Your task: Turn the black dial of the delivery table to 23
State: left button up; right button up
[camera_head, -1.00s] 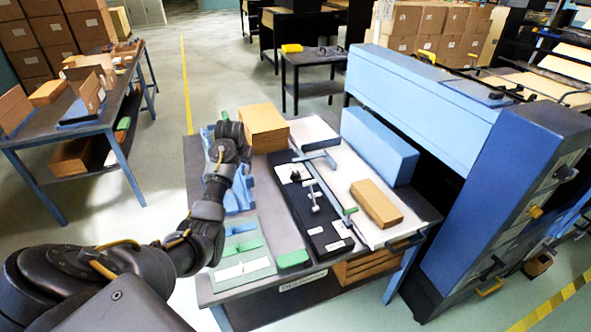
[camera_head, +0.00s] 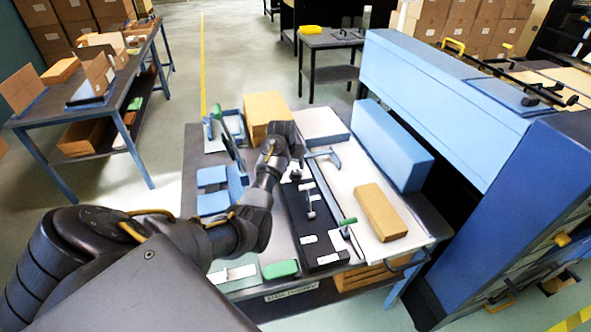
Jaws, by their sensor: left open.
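The delivery table (camera_head: 193,165) stands in front of me. A long black panel (camera_head: 322,236) lies on it, with white labels and a small upright metal lever (camera_head: 310,204). At the panel's far end, a small dark part that looks like the black dial (camera_head: 296,175) sits on a white plate. Its number marks are too small to read. My left arm reaches in from the left, and my left gripper (camera_head: 291,152) is over the far end of the panel, beside the dial. The gripper is open; its fingers are mostly hidden by the wrist. Whether it touches the dial cannot be told. My right gripper is out of view.
A cardboard box (camera_head: 266,108) stands just behind my gripper. A white board (camera_head: 352,190) with a metal clamp (camera_head: 322,154), a brown block (camera_head: 380,212) and a long blue box (camera_head: 392,145) lie to the right. Blue fixtures (camera_head: 213,201) and a green block (camera_head: 280,269) are near my arm.

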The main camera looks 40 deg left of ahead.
aim_at(295, 172)
pick_arm(q)
jog(key=x, duration=0.4)
jog(key=shift+w+f, duration=0.2)
jog(key=shift+f, duration=0.1)
jog(key=shift+w+f, duration=0.15)
jog(key=shift+f, duration=0.25)
jog(key=shift+w+a+f, duration=0.1)
jog(key=shift+w+f, duration=0.1)
jog(key=shift+f, duration=0.4)
jog(key=c, duration=1)
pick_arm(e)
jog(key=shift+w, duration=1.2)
